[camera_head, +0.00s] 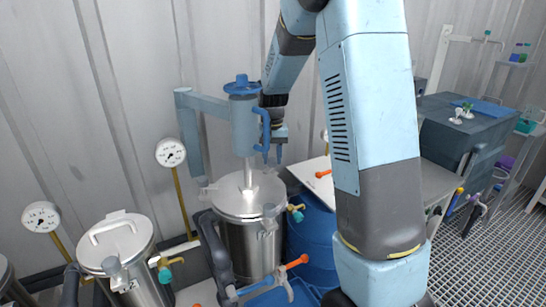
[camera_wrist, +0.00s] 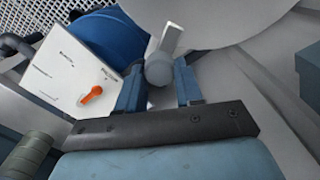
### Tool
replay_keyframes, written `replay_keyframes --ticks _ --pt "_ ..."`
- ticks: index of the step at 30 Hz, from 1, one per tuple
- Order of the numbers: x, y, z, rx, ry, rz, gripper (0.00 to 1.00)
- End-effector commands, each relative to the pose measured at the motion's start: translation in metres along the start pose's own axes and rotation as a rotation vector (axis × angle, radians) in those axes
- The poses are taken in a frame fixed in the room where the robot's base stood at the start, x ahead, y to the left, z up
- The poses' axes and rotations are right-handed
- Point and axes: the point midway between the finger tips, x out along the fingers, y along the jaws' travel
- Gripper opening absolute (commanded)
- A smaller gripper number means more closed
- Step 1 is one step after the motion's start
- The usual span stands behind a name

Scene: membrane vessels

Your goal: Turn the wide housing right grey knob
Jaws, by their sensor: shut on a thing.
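A wide steel vessel (camera_head: 246,245) with a round lid stands in the middle of the head view. Small grey knobs show at its lid's edge, one at the left (camera_head: 207,192) and the right grey knob (camera_head: 269,212). My gripper (camera_head: 273,160) points down above the right part of this lid. In the wrist view a grey knob (camera_wrist: 158,69) with a flat lever sits between the tips of my gripper (camera_wrist: 160,86), which is shut on it. The lid's pale rim (camera_wrist: 215,22) lies just beyond. In the head view the contact is too small to make out.
A blue drum (camera_head: 308,235) and a white panel with an orange handle (camera_head: 325,173) stand close right of the vessel. A blue column (camera_head: 243,120) rises over the lid. A smaller vessel (camera_head: 115,245) stands left. A bench (camera_head: 462,125) is at right.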

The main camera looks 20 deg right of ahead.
Motion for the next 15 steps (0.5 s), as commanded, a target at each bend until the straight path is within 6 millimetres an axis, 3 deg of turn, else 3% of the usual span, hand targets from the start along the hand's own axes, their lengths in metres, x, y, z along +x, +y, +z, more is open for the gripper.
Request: replay_keyframes --ticks 2,3,10,15 --pt "-0.0021 -0.0006 -0.0022 0.0 0.007 -0.002 0.05" --pt "-0.002 -0.0006 -0.0021 0.0 0.007 -0.002 0.39" --pt "-0.0009 -0.0004 -0.0009 -0.001 0.003 -0.001 0.61" --pt "-0.0005 -0.0004 -0.0005 -0.001 0.002 -0.001 0.61"
